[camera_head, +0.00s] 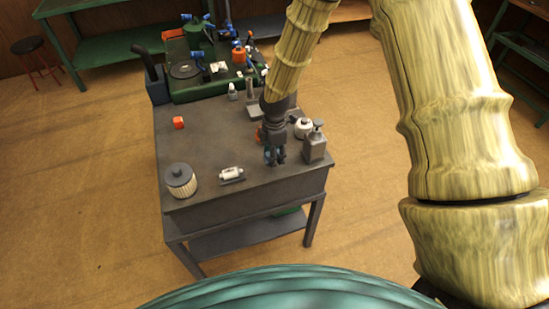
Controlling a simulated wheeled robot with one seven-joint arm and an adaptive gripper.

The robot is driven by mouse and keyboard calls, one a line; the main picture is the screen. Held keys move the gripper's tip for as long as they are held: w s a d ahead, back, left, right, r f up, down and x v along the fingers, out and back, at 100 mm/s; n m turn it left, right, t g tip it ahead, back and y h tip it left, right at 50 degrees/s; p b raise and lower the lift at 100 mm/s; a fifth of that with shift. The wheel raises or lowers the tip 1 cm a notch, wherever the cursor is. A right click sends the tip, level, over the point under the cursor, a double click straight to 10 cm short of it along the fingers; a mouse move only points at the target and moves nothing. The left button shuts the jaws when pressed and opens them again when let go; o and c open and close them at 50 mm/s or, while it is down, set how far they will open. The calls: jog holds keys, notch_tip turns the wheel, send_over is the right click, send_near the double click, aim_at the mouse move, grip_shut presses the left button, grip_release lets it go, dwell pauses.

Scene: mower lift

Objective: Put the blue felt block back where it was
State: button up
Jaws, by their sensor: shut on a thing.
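My gripper (275,158) is low over the front right part of the grey table (240,181), pointing down. It is shut on a small blue thing, which looks like the blue felt block (274,154). The fingers cover much of the block. I cannot tell whether the block touches the tabletop or hangs just above it.
A grey dispenser bottle (314,144) and a white round pot (302,128) stand close right of my gripper. The mower (205,80) is behind.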

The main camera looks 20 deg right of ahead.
jog(key=shift+f+p, duration=0.8)
jog(key=shift+f, duration=1)
jog(key=o, duration=1.2)
jog(key=shift+f, duration=0.1)
jog(key=shift+c, duration=0.2)
jog(key=shift+r+b, duration=1.8)
jog(key=shift+r, duration=4.35)
